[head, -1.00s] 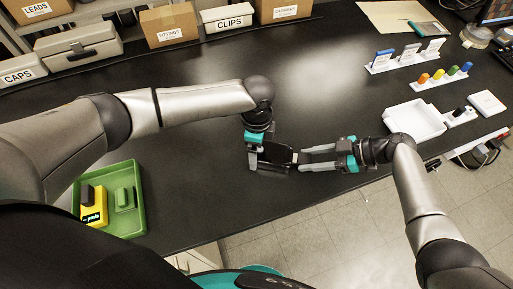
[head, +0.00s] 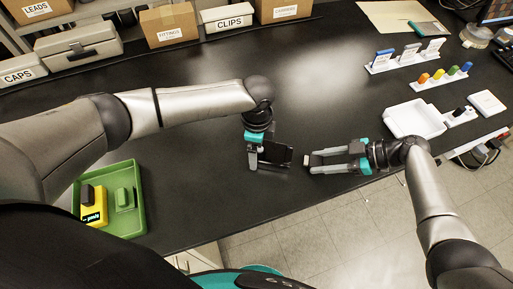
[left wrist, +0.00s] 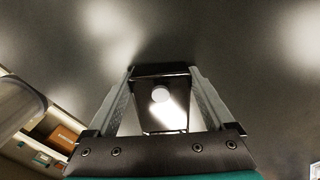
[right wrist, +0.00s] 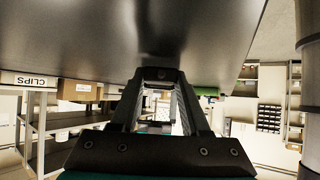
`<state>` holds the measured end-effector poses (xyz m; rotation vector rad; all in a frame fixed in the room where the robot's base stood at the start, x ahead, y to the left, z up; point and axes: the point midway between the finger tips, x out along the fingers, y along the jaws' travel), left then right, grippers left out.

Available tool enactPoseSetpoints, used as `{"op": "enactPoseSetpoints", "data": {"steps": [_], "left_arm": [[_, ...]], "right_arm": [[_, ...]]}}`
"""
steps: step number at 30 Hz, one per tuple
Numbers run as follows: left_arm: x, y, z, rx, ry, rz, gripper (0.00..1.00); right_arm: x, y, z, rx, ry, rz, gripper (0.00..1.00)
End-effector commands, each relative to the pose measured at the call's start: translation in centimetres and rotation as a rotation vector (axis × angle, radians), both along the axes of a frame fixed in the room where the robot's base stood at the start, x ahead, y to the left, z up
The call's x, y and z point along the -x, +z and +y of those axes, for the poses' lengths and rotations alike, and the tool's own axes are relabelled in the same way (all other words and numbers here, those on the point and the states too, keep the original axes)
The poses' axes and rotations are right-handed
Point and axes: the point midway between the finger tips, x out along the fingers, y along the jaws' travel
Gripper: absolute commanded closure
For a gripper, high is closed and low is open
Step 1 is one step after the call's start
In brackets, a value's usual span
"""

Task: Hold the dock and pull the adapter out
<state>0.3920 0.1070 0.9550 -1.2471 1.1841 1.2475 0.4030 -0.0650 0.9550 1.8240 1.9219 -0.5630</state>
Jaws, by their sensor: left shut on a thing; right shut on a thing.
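My left gripper (head: 258,154) is shut on the dock (head: 276,153), a dark block held over the black bench near its front edge. In the left wrist view the dock (left wrist: 146,119) sits between the fingers, with a pale round spot on its face. My right gripper (head: 325,160) is shut on the adapter (head: 313,159), a small dark piece with a pale tip facing the dock. A clear gap separates adapter and dock. In the right wrist view the adapter (right wrist: 160,75) shows dark between the fingertips, its details hard to make out.
A green tray (head: 141,206) with a yellow-and-black item and a green item stands at the left. A white tray (head: 405,112) and racks of coloured pieces (head: 440,80) are at the right. Labelled boxes (head: 170,25) line the back. The bench middle is clear.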

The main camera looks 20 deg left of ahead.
Motion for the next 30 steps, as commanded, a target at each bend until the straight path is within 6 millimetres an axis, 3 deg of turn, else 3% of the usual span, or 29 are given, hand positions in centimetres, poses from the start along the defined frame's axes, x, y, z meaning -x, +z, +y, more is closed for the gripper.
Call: {"op": "enactPoseSetpoints", "data": {"steps": [18,30], "left_arm": [[0.1,-0.1,0.0,-0.001,0.0,0.001,1.0],[0.1,-0.1,0.0,0.0,0.0,0.001,1.0]], "right_arm": [[-0.2,2.7,-4.6,0.0,-0.001,-0.001,1.0],[-0.3,3.0,-5.0,0.0,0.0,0.0,1.0]]}}
